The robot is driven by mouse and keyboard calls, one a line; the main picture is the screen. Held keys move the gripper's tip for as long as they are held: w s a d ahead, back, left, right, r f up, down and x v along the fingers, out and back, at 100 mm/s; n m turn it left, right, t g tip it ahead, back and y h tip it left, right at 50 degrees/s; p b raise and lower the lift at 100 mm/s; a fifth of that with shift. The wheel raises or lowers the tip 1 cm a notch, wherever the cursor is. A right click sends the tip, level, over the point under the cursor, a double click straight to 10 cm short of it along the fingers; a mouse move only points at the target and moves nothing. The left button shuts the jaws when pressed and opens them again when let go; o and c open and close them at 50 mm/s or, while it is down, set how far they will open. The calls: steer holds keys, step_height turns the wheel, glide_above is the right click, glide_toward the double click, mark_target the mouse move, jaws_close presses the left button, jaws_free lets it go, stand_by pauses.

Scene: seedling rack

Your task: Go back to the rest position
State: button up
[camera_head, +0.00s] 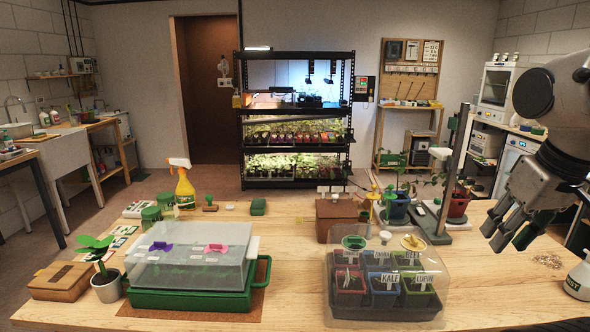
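My gripper (508,232) is at the right side of the head view, above the right part of the wooden table. Its dark fingers point down and to the left and are spread apart, with nothing visible between them. My arm comes in from the right edge. The gripper is apart from the clear-domed seed tray (432,316), which stands to its left with labelled pots inside, among them KALE and LUPIN.
A green tray (190,299) with a clear lid (165,275) sits at left. A yellow spray bottle (185,192), a brown box (336,213) and a grey stand (452,170) with potted plants are farther back.

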steer(key=shift+s+d+r+m+t, duration=0.3)
steer(key=shift+d+r, duration=0.2)
steer(key=shift+d, duration=0.1)
stand_by(1.5)
